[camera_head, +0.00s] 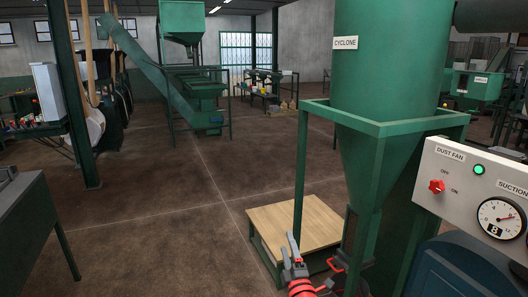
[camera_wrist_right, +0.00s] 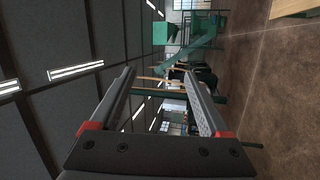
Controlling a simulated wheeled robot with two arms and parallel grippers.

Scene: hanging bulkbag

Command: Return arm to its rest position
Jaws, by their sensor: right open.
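My right gripper (camera_head: 289,245) shows at the bottom of the head view, low and in front of the green cyclone stand. In the right wrist view its two fingers (camera_wrist_right: 158,76) are spread apart with nothing between them. That view is turned sideways, with ceiling lights on the left and floor on the right. The red and dark wrist is partly cut off by the bottom edge of the head view. My left gripper is not in the head view.
The green cyclone (camera_head: 385,75) and its frame stand close on the right. A control panel (camera_head: 478,195) with a red knob and gauge is beside it. A low wooden-topped platform (camera_head: 275,218) stands near the gripper. A dark table (camera_head: 25,225) is at left. Mid-floor is clear.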

